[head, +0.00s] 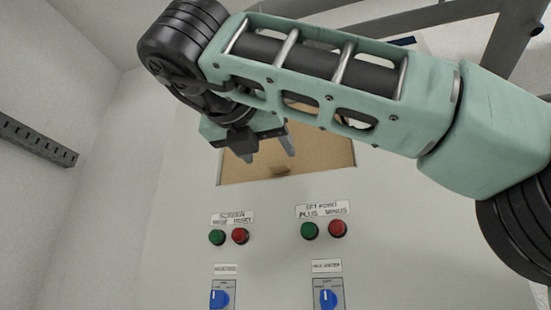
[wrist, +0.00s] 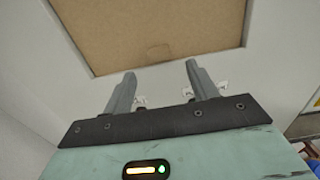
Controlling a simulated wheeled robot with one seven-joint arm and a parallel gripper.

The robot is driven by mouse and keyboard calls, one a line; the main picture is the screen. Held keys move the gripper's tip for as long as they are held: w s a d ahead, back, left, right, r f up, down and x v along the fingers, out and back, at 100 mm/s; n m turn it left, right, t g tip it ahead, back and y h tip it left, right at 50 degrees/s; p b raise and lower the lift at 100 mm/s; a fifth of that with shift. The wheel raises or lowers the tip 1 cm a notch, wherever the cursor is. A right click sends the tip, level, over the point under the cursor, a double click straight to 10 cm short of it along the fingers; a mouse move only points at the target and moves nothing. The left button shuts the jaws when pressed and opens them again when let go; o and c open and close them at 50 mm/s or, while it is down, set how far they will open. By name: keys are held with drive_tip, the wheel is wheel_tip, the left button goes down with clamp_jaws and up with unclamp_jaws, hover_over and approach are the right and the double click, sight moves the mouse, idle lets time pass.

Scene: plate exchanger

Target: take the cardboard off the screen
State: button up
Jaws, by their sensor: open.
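The brown cardboard (head: 320,164) covers the screen opening in the upper part of the pale cabinet front. A small brown tab (head: 280,170) sticks out near its lower edge. In the wrist view the cardboard (wrist: 150,30) fills the top, with the tab (wrist: 159,52) just above and between my fingertips. The screen itself is hidden behind it. My gripper (head: 266,150) is in front of the cardboard's left part. In the wrist view my gripper (wrist: 160,78) has its two fingers apart with nothing between them. I cannot tell whether the fingertips touch anything.
Below the cardboard are green and red buttons (head: 240,236) (head: 338,228) and two blue rotary switches (head: 220,298) (head: 327,298). A dark perforated rail (head: 38,142) is on the left wall. Grey metal beams (head: 430,15) cross the upper right. The space left of the cabinet looks free.

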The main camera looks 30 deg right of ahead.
sight(277, 162)
drive_tip(key=p+x, duration=0.1)
drive_tip(key=x, duration=0.3)
drive_tip(key=shift+w+d+r, duration=0.1)
drive_tip(key=shift+d+r, duration=0.05)
drive_tip(key=shift+p+x, duration=0.4)
drive_tip(key=shift+x, duration=0.45)
drive_tip(key=c, duration=1.1)
drive_tip(key=shift+r, duration=0.15)
drive_tip(key=shift+b+v, duration=0.55)
drive_tip(key=shift+v, duration=0.25)
drive_tip(key=shift+s+a, duration=0.25)
drive_tip(key=shift+a, duration=0.05)
